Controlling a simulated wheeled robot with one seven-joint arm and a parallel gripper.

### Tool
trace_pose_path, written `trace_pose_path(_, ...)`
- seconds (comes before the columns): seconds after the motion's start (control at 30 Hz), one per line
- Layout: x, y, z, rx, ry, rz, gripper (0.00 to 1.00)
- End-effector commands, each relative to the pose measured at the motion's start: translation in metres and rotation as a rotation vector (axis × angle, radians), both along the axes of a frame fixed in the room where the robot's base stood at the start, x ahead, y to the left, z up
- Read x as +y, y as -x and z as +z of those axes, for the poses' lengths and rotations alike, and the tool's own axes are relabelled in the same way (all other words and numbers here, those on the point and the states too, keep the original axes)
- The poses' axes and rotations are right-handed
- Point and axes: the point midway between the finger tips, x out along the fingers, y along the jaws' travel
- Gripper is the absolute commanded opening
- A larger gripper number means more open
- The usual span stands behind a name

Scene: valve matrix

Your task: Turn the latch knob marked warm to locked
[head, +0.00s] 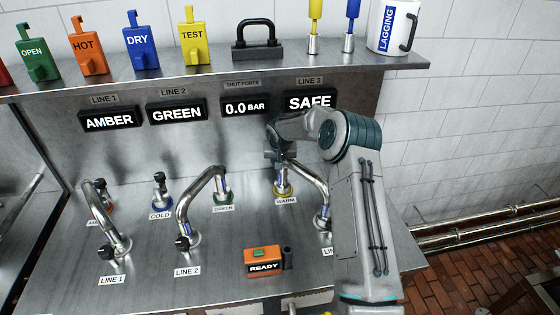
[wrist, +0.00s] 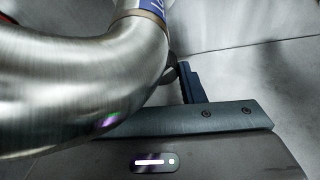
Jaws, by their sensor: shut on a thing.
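In the wrist view, a dark gripper finger (wrist: 190,84) shows beside the large curved pipe (wrist: 85,75), which hides most of the knob and the other finger.
The bent LINE 3 pipe (head: 312,180) rises close beside my gripper. The GREEN knob (head: 223,185) and LINE 2 pipe (head: 187,205) stand to the left. An orange READY box (head: 264,260) sits in front. The display panel reads SAFE (head: 310,102). A shelf overhangs behind.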

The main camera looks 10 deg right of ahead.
Motion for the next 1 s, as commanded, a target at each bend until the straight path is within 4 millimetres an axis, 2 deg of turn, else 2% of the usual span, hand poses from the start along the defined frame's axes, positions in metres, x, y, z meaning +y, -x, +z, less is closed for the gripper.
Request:
trace_pose_path(0.2, 0.0013, -0.0008, -0.0060, -0.001, 0.004, -0.075, 0.13)
trace_pose_path(0.7, 0.0023, -0.0009, -0.0028, -0.001, 0.002, -0.367, 0.13)
trace_pose_path(1.0, 0.0022, -0.0007, 0.0004, 0.000, -0.001, -0.394, 0.13)
